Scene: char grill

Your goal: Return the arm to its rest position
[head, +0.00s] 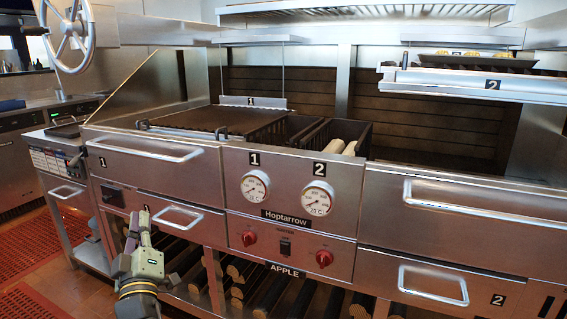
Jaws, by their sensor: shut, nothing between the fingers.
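My arm shows at the lower left of the head view, in front of the grill's lower left side. My gripper (139,222) is at its upper end, small in the picture, with its fingers together and nothing seen between them. It appears in front of the left lower drawer area, and I cannot tell its exact distance from the steel front. The char grill (292,187) is a long stainless unit with two round gauges, red knobs and the labels 1, 2 and APPLE.
A large handwheel (70,38) hangs at the upper left. Drawer handles (433,284) stick out from the front. Logs (270,290) lie on the shelf below. A raised rack (470,82) with food is at the upper right. Red floor mats (35,305) lie at the lower left.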

